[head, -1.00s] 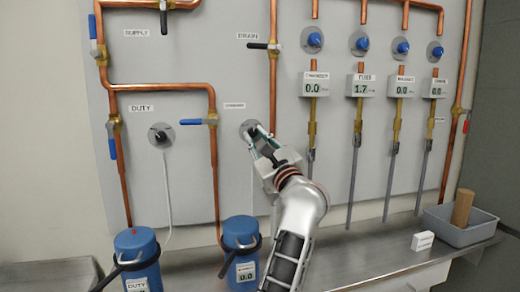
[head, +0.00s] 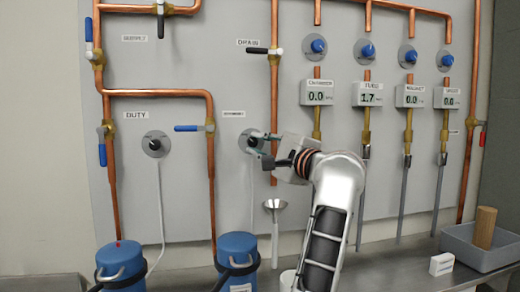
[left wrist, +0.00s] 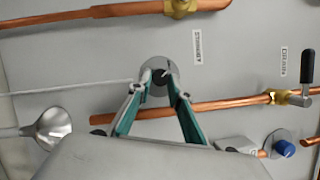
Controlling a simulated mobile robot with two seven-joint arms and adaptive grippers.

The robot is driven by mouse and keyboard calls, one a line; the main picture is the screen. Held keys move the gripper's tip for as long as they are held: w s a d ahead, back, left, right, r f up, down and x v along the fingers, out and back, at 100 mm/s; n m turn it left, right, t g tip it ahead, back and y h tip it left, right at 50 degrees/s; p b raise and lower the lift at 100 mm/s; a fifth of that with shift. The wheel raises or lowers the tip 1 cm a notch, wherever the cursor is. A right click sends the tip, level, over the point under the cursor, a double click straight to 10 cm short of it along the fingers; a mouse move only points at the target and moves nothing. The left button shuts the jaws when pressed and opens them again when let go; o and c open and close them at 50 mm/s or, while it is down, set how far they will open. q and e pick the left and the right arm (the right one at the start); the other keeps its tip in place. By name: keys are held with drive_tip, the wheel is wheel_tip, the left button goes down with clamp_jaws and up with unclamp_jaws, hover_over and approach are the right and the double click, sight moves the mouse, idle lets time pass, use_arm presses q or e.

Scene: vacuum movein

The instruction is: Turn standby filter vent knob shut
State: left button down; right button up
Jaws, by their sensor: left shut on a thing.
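The standby vent knob is a small black knob on a round grey plate (head: 248,134) on the panel, just below the standby label. My left gripper (head: 257,144) comes to it from the right, with its fingertips at the knob. In the left wrist view the knob (left wrist: 159,76) sits between the tips of the two green-lined fingers, which are closed on it. The fingers partly hide it in the head view. The duty knob (head: 155,143) is a similar black knob to the left. My right gripper is not in view.
Copper pipes (head: 210,120) run beside the knob, with a blue-handled valve (head: 190,128) to the left and the drain valve (head: 258,51) above. A metal funnel (head: 275,206) stands below my gripper. Blue canisters (head: 237,250) and a grey bin (head: 480,255) are at the bench.

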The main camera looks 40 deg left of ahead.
use_arm(q)
drive_tip(key=shift+n, duration=0.6)
drive_tip(key=c, duration=1.8)
unclamp_jaws()
drive_tip(key=shift+c, duration=0.2)
drive_tip(key=shift+r, duration=0.15)
